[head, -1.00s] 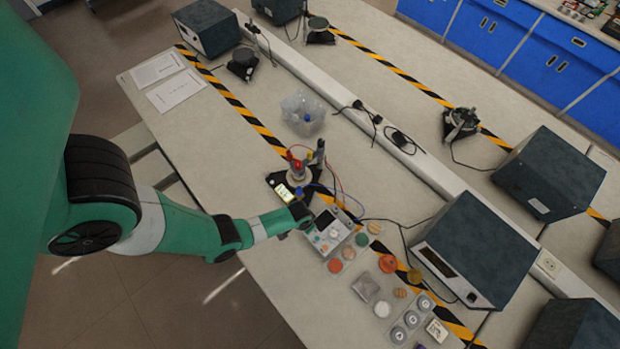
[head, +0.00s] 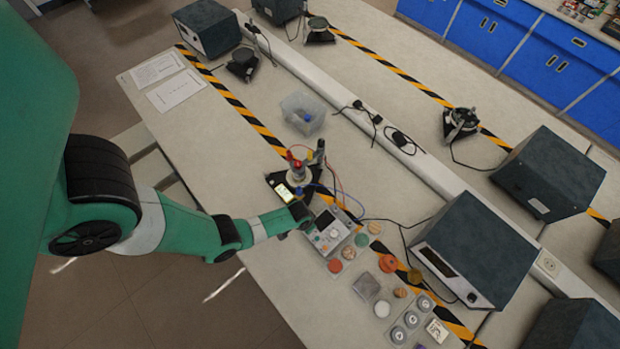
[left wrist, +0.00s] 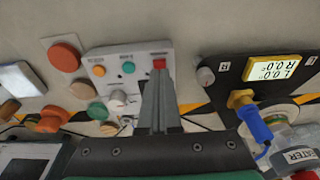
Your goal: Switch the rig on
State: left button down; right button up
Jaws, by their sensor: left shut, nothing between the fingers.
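The grey control box (head: 332,232) stands beside the black-based rig (head: 283,188) on the bench. In the left wrist view the control box (left wrist: 122,84) carries an orange button (left wrist: 98,70), a teal button (left wrist: 128,67), a red button (left wrist: 159,62) and a pale knob (left wrist: 117,100). The rig's lit yellow display (left wrist: 271,67) reads zero degrees on both lines. My left gripper (left wrist: 158,84) is shut and empty, its tips over the box close to the red button. Whether they touch it I cannot tell. My right gripper is not in view.
Colored discs and small blocks (head: 388,263) lie right of the control box. A dark instrument case (head: 465,245) stands farther right, with cables behind the box. A clear bin (head: 303,112) and papers (head: 176,90) lie farther back. The bench's front strip is bare.

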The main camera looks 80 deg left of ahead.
pick_arm(q)
jog(key=shift+f+b, duration=0.8)
jog(key=shift+f, duration=0.05)
dwell(0.3)
jog(key=shift+r, duration=0.1)
notch_tip(320, 180, up, 7)
jog(key=p, duration=0.7)
dwell(0.4)
